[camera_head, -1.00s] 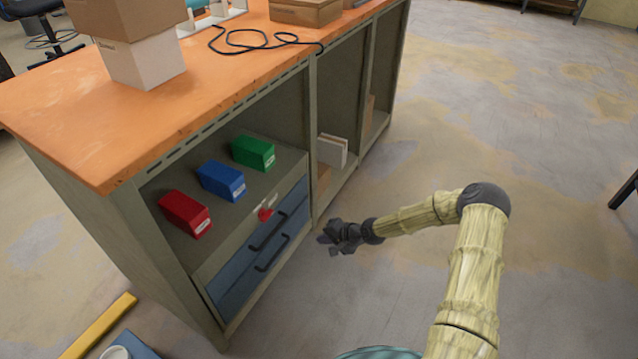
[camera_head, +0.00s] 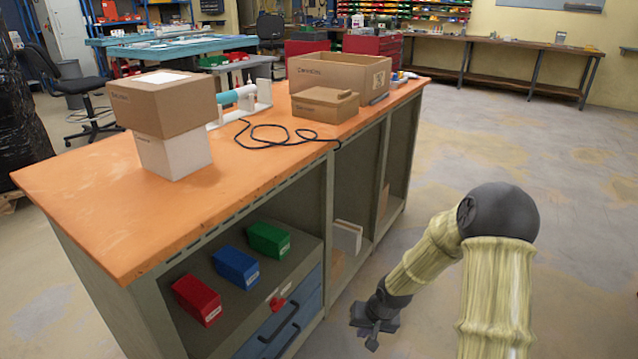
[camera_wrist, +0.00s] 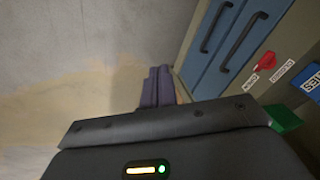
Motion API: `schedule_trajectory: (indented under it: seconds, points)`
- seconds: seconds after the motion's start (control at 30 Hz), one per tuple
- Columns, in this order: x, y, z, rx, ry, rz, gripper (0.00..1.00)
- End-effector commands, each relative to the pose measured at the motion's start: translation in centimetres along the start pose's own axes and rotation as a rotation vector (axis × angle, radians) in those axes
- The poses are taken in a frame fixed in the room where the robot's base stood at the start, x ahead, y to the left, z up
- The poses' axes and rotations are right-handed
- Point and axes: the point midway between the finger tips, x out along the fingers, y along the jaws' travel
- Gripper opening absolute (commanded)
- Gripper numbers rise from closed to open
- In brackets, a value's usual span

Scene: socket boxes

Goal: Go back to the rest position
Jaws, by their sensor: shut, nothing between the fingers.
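My gripper (camera_head: 372,328) is at the lower right of the head view, in front of the workbench (camera_head: 75,215) and clear of it. It is shut and empty. In the wrist view its fingers (camera_wrist: 158,88) point toward the bare floor beside the blue drawers (camera_wrist: 222,40). A red box (camera_head: 197,300), a blue box (camera_head: 236,267) and a green box (camera_head: 268,240) stand in a row on the open shelf, left of my gripper. A red switch (camera_head: 277,303) sits by the drawers and shows in the wrist view (camera_wrist: 267,60).
The orange bench top holds a brown carton (camera_head: 163,102) on a white box (camera_head: 175,155), an open carton (camera_head: 340,78), a smaller carton (camera_head: 324,104) and a black cable (camera_head: 262,143). The floor (camera_head: 560,190) right of the bench is clear.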

Motion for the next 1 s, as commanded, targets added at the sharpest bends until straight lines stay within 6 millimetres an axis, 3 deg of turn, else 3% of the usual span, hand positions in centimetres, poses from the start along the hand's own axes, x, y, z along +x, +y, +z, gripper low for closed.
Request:
schedule_trajectory:
  seconds: [0.1,0.5,0.7,1.0]
  points:
    - [-4.1,0.3,1.1,-0.046,0.003,0.071,0.00]
    - [-15.8,1.0,6.5,-0.113,0.019,0.211,0.00]
    - [-19.4,0.9,9.2,-0.118,0.029,0.222,0.00]
    - [-23.2,0.3,12.1,-0.120,0.038,0.207,0.00]
